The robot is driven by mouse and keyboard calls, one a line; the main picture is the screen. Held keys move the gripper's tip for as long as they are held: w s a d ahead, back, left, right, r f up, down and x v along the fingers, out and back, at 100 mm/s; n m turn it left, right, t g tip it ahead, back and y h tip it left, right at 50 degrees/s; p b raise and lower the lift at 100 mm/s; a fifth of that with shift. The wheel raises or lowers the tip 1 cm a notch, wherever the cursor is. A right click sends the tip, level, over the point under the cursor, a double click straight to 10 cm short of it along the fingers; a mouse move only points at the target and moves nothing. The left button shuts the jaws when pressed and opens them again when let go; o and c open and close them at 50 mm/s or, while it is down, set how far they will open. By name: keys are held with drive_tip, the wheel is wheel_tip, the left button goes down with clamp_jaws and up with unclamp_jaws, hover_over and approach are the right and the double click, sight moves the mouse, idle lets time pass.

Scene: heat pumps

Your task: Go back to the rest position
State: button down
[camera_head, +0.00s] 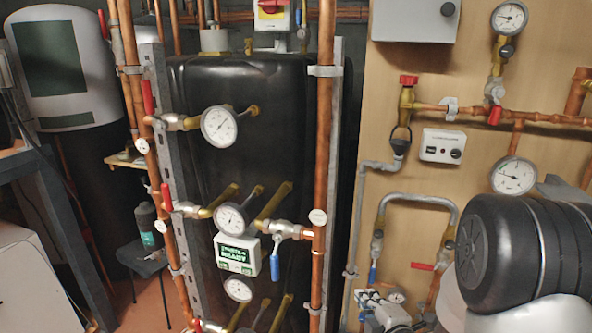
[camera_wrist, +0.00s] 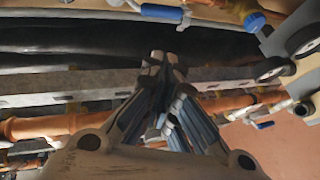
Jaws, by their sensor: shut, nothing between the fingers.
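My gripper (camera_wrist: 164,66) shows in the wrist view with its two fingers drawn together at the tips and nothing between them. My arm's black joint fills the lower right of that view and hides part of the panel. In the wrist view a grey metal rail (camera_wrist: 60,88) and a copper pipe (camera_wrist: 60,124) pass behind the fingers. I cannot tell the exact gap to them.
A black tank (camera_head: 270,130) with copper pipes, a gauge (camera_head: 220,127), a blue-handled valve (camera_head: 275,262) and a green display (camera_head: 237,254) stands left of my arm. The wooden panel (camera_head: 400,75) carries a red-handled valve (camera_head: 409,80), a switch box (camera_head: 442,146) and a gauge (camera_head: 513,176).

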drive_tip(key=s+d+r+m+g+h, duration=0.1)
drive_tip(key=s+r+m+g+h, duration=0.1)
drive_tip(key=s+r+m+g, duration=0.3)
drive_tip(key=s+a+r+m+g, duration=0.1)
drive_tip(key=s+m, duration=0.3)
drive_tip(key=s, duration=0.4)
drive_tip(key=s+a+r+m+g, duration=0.2)
drive_tip(key=s+r+m, duration=0.2)
drive_tip(key=s, duration=0.5)
drive_tip(key=s+a+r+m+g, duration=0.1)
drive_tip(key=s+r+m, duration=0.2)
drive_tip(key=s+m, duration=0.2)
drive_tip(key=s, duration=0.3)
drive_tip(key=shift+s+a+m+g, duration=0.3)
drive_tip(key=shift+a, duration=0.05)
